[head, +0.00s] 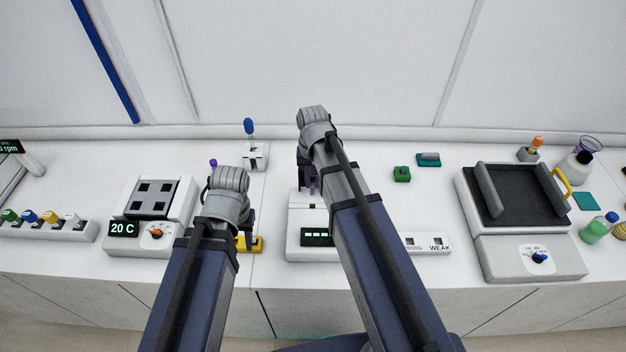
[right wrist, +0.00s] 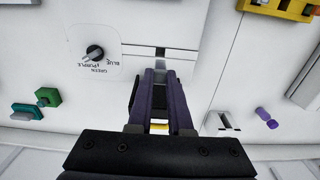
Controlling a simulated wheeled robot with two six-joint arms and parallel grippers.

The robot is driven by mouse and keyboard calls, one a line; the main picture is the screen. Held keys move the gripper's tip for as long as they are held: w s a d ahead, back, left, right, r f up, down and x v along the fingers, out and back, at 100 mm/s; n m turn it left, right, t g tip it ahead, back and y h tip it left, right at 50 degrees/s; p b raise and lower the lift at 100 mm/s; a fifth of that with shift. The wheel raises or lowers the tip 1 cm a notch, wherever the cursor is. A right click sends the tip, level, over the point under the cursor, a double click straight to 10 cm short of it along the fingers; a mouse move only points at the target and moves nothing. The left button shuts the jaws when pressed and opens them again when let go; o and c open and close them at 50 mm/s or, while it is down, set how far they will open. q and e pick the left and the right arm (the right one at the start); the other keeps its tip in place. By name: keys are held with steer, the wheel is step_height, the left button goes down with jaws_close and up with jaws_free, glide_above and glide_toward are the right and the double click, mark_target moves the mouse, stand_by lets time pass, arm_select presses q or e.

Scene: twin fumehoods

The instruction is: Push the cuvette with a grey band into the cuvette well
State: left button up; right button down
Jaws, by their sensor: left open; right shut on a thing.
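My right gripper (head: 308,184) is over the back of the white instrument (head: 298,238) with a lit display. It also shows in the right wrist view (right wrist: 160,88), its two dark fingers shut on a narrow thing, apparently the cuvette. Only a small pale grey piece (right wrist: 160,65) shows at the fingertips, so I cannot make out the grey band. The cuvette well is hidden under the gripper, and I cannot tell how deep the cuvette sits. My left gripper (head: 247,222) is open, left of the instrument, above a yellow block (head: 252,243).
A heater block (head: 125,240) showing 20 C stands left, by a rack of coloured-capped things (head: 45,230). A white stand with a blue-topped rod (head: 256,157) is behind my left gripper. Green (head: 402,174) and teal (head: 428,159) blocks and a shaker (head: 530,258) are right.

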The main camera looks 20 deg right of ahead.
mark_target(312, 194)
arm_select(q)
steer(key=shift+f, duration=0.15)
arm_select(e)
steer(key=shift+f, duration=0.15)
arm_select(q)
step_height(312, 194, down, 6)
steer(key=b, duration=0.6)
steer(key=shift+r, duration=0.2)
arm_select(e)
step_height(312, 194, down, 6)
steer(key=shift+r, duration=0.2)
arm_select(q)
steer(key=shift+f+b, duration=1.85)
arm_select(e)
steer(key=shift+f, duration=1.9)
steer(key=c, duration=0.8)
jaws_free()
steer(key=shift+r, duration=0.1)
arm_select(q)
steer(key=shift+r, duration=0.2)
arm_select(e)
steer(key=shift+o, duration=0.2)
steer(key=shift+r, duration=0.1)
step_height(312, 194, up, 8)
steer(key=p, duration=0.8)
arm_select(q)
step_height(312, 194, up, 8)
steer(key=shift+f, duration=0.2)
arm_select(e)
steer(key=shift+f, duration=0.2)
